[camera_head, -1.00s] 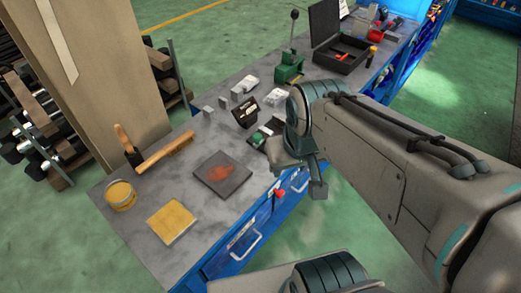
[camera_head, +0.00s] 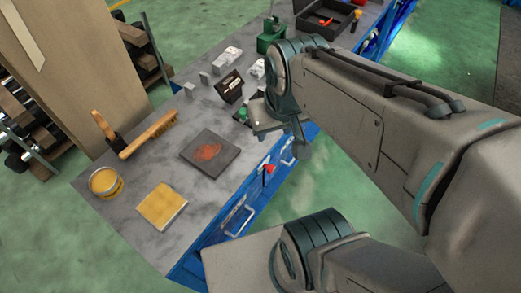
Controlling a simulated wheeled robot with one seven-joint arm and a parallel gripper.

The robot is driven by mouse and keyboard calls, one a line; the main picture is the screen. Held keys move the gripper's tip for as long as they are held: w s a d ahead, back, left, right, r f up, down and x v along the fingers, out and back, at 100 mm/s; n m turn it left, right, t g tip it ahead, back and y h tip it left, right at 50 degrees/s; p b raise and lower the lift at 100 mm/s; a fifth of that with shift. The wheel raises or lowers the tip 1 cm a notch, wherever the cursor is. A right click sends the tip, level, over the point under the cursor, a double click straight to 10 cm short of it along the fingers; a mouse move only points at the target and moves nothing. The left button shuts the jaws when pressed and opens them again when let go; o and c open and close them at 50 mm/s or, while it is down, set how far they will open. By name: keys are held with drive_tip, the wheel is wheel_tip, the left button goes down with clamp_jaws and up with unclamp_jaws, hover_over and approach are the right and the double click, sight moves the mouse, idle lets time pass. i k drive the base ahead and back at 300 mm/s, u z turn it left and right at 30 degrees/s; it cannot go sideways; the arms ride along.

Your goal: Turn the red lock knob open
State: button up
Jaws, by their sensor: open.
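The red lock knob (camera_head: 268,169) is on the front of the blue workbench (camera_head: 222,232), near the top edge and close to a drawer handle (camera_head: 240,220). It is small in the head view, so its exact turn is hard to tell. My gripper (camera_head: 286,132) is above and a little right of the knob in the picture, by the bench's front edge. It is open, with nothing seen between its jaws, and apart from the knob. My wrist hides part of the bench top behind it.
On the grey top are a dark plate with a rust-red patch (camera_head: 210,153), a yellow pad (camera_head: 161,206), a yellow tin (camera_head: 105,182) and a brush (camera_head: 148,135). A green device (camera_head: 272,38) and a black case (camera_head: 328,18) are farther back. Green floor lies clear right of the bench.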

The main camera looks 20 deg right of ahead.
sight(270, 168)
drive_tip(key=z, duration=1.3)
drive_tip(key=k, duration=0.65)
drive_tip(key=u, duration=0.75)
